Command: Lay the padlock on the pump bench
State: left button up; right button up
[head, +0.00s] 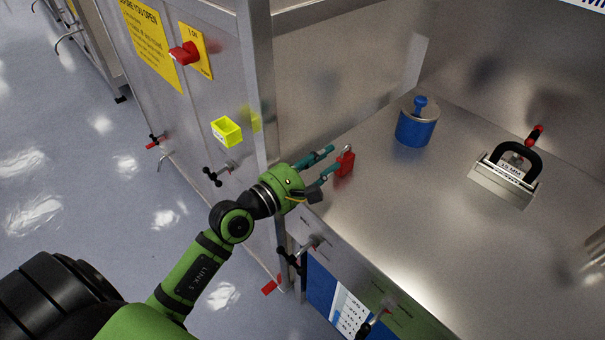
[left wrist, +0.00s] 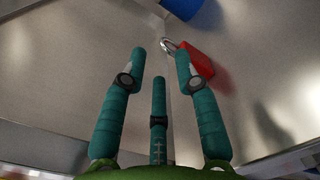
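The red padlock (head: 345,163) with its silver shackle is at the near left part of the steel pump bench (head: 400,215). It appears to rest on the bench top. My left gripper (head: 331,159) is just left of it, with its teal fingers spread and nothing between them. In the left wrist view the padlock (left wrist: 196,59) lies just beyond and partly behind the right fingertip of the gripper (left wrist: 160,58). I cannot tell whether that finger touches it. My right gripper is not in view.
A blue cylinder with a knob (head: 416,125) and a black-handled metal block (head: 504,180) stand farther back on the bench. A steel cabinet with a red switch (head: 185,54) and a yellow holder (head: 227,131) rises left of my gripper. The bench's middle is clear.

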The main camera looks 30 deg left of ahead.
pick_arm(q)
jog(key=b+v, duration=0.1)
jog(key=v, duration=0.5)
jog(key=shift+f, duration=0.1)
jog(key=shift+s+a, duration=0.1)
jog(key=shift+s, duration=0.3)
